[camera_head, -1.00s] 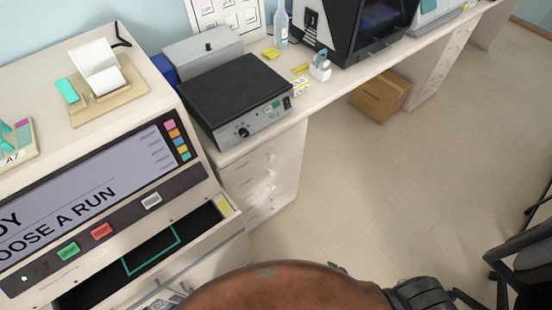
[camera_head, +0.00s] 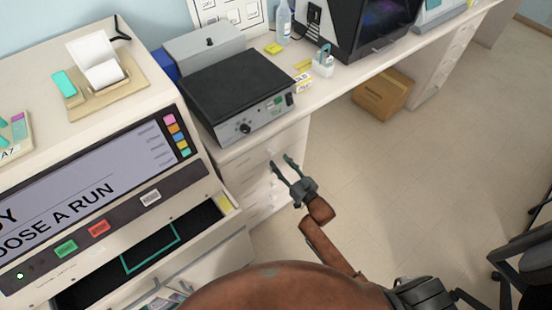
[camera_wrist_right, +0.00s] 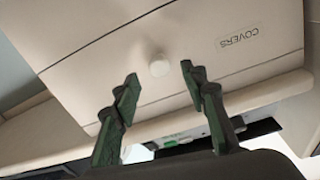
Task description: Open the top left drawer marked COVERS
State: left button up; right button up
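The drawer marked COVERS (camera_wrist_right: 205,55) fills much of the right wrist view, with its label (camera_wrist_right: 240,37) upside down and a round pale knob (camera_wrist_right: 158,66). The drawer looks shut. My right gripper (camera_wrist_right: 156,70) is open, its two fingers on either side of the knob in that view; I cannot tell how far they are from it. In the head view my right gripper (camera_head: 281,162) is in front of the drawer unit (camera_head: 240,172) under the bench, and its fingers partly hide the top drawers. My left gripper is not in view.
A stainer machine (camera_head: 95,180) with an open front tray (camera_head: 185,232) stands left of the drawers. A hotplate (camera_head: 240,95) sits on the bench above them. A cardboard box (camera_head: 383,93) is on the floor. The floor to the right is clear up to a chair (camera_head: 525,255).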

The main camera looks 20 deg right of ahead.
aim_at(274, 156)
jog(key=shift+x, duration=1.8)
jog(key=shift+c, duration=0.7)
jog(key=shift+f, duration=0.1)
grip_shut()
